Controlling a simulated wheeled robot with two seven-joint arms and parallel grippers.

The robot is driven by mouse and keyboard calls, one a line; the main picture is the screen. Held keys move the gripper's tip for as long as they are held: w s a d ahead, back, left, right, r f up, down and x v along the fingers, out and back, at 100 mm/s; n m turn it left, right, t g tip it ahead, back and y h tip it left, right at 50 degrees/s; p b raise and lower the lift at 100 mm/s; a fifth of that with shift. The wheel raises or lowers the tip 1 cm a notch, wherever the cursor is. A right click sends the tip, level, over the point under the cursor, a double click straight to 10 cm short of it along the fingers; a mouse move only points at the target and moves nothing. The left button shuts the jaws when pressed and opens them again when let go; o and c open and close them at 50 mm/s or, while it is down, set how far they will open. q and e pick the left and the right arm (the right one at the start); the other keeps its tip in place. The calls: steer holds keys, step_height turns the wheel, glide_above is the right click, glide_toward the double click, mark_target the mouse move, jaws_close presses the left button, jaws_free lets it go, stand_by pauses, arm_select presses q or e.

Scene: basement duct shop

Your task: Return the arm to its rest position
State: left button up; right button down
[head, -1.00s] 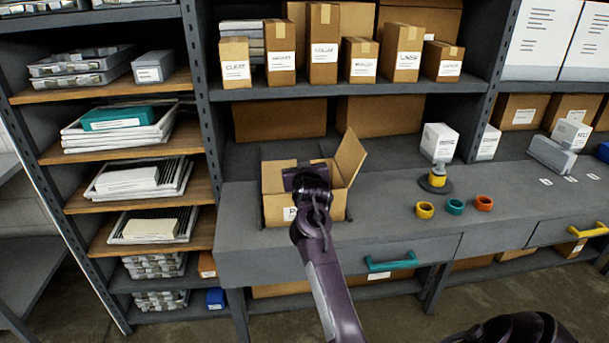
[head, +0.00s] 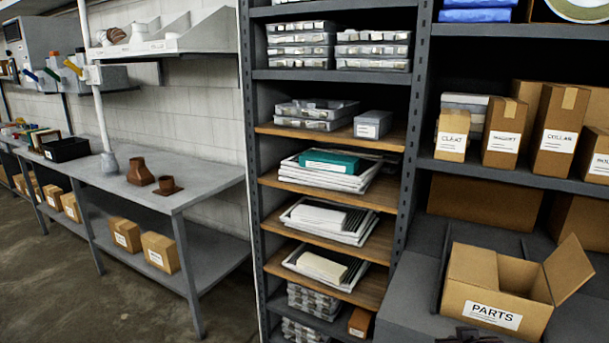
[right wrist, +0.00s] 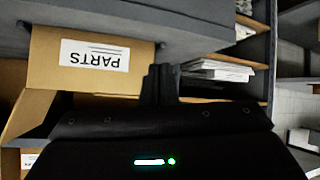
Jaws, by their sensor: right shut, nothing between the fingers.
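The open cardboard box marked PARTS (head: 480,295) stands on the grey bench at the lower right of the head view, its flaps up. Its inside is only partly visible. In the right wrist view the same box (right wrist: 140,53) appears upside down, beyond the fingers. My right gripper (right wrist: 161,84) is shut and empty, with the box front behind it. In the head view only a small dark part of that arm shows at the bottom edge, below the box. My left gripper is in no current view.
A shelf unit (head: 403,170) with trays and papers stands left of the box. A grey table (head: 100,190) with brown fittings stands farther left, with open floor (head: 60,290) in front. Labelled cartons (head: 557,130) line the shelf above the box.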

steer(key=s+a+f+n+g+y, duration=0.2)
steer(key=s+a+f+g, duration=0.15)
steer(key=s+a, duration=0.55)
steer(key=s+a+f+n+g+y, duration=0.1)
steer(key=s+a+f+g, duration=0.3)
steer(key=s, duration=0.8)
steer(key=s+f, duration=0.3)
steer(key=f, duration=2.9)
steer(key=s+d+f+g, duration=0.1)
steer(key=s+d+f, duration=0.1)
steer(key=s+f, duration=1.4)
steer(key=s, duration=0.3)
steer(key=shift+d+f+n+g, duration=0.3)
steer(key=shift+d+f+g, duration=0.05)
steer(key=shift+d, duration=0.05)
